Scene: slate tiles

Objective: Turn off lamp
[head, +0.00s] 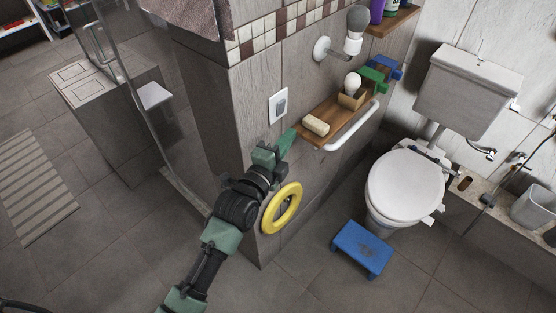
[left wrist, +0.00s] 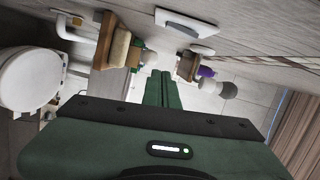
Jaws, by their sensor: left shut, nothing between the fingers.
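A wall lamp (head: 356,22) with a round grey head and a white wall mount is on the tiled wall; it shows no glow. It appears also in the left wrist view (left wrist: 229,90). A white switch plate (head: 278,105) with a grey centre is on the wall, left of and below the lamp; it shows at the top of the left wrist view (left wrist: 187,22). My left gripper (head: 290,138) is shut and empty, just below the switch plate and left of the wooden shelf. Its green fingers (left wrist: 160,88) lie together, apart from the plate. My right gripper is out of view.
A wooden shelf (head: 325,118) with soap, a white rail and small items juts from the wall beside the gripper. A yellow ring (head: 282,208) hangs below. A toilet (head: 405,185) and blue stool (head: 361,249) stand right. Floor at lower left is clear.

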